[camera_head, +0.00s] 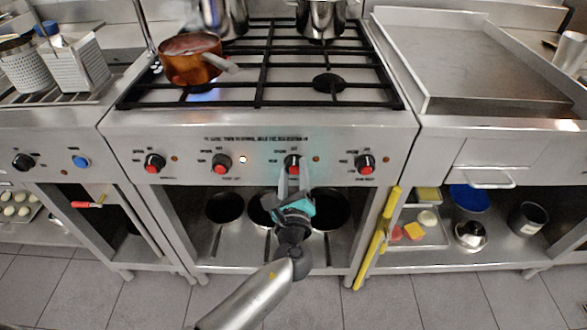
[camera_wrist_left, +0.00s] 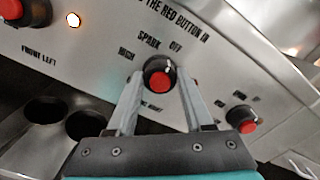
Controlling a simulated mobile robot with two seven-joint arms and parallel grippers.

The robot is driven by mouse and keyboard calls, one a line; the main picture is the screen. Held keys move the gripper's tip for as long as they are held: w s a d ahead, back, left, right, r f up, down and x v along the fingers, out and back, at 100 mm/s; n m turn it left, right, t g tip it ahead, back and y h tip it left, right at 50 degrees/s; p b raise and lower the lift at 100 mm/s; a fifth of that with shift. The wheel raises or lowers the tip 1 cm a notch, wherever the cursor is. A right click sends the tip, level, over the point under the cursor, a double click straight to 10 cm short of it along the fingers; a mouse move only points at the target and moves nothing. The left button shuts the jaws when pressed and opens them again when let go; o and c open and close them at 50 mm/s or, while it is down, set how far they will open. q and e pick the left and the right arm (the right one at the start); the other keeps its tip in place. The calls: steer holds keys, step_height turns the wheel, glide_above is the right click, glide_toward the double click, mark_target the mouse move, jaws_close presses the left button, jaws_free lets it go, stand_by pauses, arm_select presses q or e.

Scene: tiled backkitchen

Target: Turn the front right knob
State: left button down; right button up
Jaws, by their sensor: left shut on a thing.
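The stove panel (camera_head: 130,140) has a row of black knobs with red centres. The third knob from the left (camera_head: 292,163) sits between the fingers of my left gripper (camera_head: 293,170), which is shut on it. In the left wrist view this knob (camera_wrist_left: 158,77) has the fingertips of my left gripper (camera_wrist_left: 159,84) on either side, with "SPARK", "OFF" and "HIGH" printed around it. Its lower label is partly hidden by a finger. The knob to its left (camera_head: 222,163) is labelled "FRONT LEFT" in the wrist view. My right gripper is not in view.
A copper pot (camera_head: 190,60) stands on the left front burner with a blue flame under it. The right front burner (camera_head: 329,83) is bare. Steel pots (camera_head: 322,20) stand at the back. A lamp (camera_head: 242,159) glows on the panel. Pans (camera_head: 224,207) lie on the shelf below.

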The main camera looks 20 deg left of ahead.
arm_select(q)
steer(key=shift+w+r+m, duration=0.1)
steer(key=shift+m, duration=0.2)
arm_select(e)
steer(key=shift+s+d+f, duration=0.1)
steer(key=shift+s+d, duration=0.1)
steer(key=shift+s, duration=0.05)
arm_select(q)
steer(key=shift+c, duration=1.4)
jaws_free()
steer(key=shift+s+d, duration=0.1)
steer(key=shift+s, duration=0.25)
steer(key=p+v, duration=0.2)
steer(key=v, duration=1.2)
steer(key=shift+s, duration=0.3)
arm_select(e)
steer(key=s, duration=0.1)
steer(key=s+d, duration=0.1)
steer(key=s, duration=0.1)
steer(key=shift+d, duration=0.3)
